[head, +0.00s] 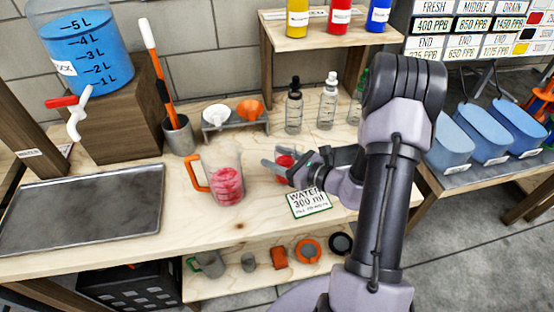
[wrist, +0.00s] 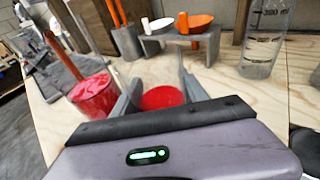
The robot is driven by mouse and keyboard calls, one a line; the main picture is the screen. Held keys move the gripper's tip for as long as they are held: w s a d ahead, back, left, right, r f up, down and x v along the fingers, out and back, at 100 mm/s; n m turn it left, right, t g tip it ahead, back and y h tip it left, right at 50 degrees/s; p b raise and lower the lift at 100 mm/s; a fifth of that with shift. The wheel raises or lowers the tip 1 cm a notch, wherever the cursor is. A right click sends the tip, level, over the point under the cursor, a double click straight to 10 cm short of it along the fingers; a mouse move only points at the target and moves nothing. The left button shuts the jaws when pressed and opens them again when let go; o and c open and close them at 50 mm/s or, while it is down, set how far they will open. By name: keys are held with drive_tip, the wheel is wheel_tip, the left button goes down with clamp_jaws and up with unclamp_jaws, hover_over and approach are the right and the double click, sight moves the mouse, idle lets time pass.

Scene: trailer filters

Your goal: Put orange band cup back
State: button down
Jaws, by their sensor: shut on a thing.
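My gripper (head: 276,168) is shut on a small cup (head: 285,161) beside the measuring pitcher. In the wrist view the gripper (wrist: 158,80) has one finger on each side of this cup (wrist: 163,97), whose round top looks red. The clear pitcher (head: 227,180) with an orange handle holds red contents and stands left of my gripper. It also shows in the wrist view (wrist: 95,96).
A "WATER 300 ml" card (head: 309,203) lies in front of my gripper. Behind are a grey stand (head: 235,123) with white and orange funnel-like pieces and dropper bottles (head: 327,108). A metal tray (head: 80,210) lies left. The lower shelf holds grey cups (head: 210,264) and orange pieces (head: 308,250).

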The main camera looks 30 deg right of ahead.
drive_tip(key=shift+f, duration=0.1)
drive_tip(key=c, duration=0.6)
unclamp_jaws()
drive_tip(key=p+v, duration=0.3)
drive_tip(key=v, duration=0.9)
drive_tip(key=shift+s, duration=0.1)
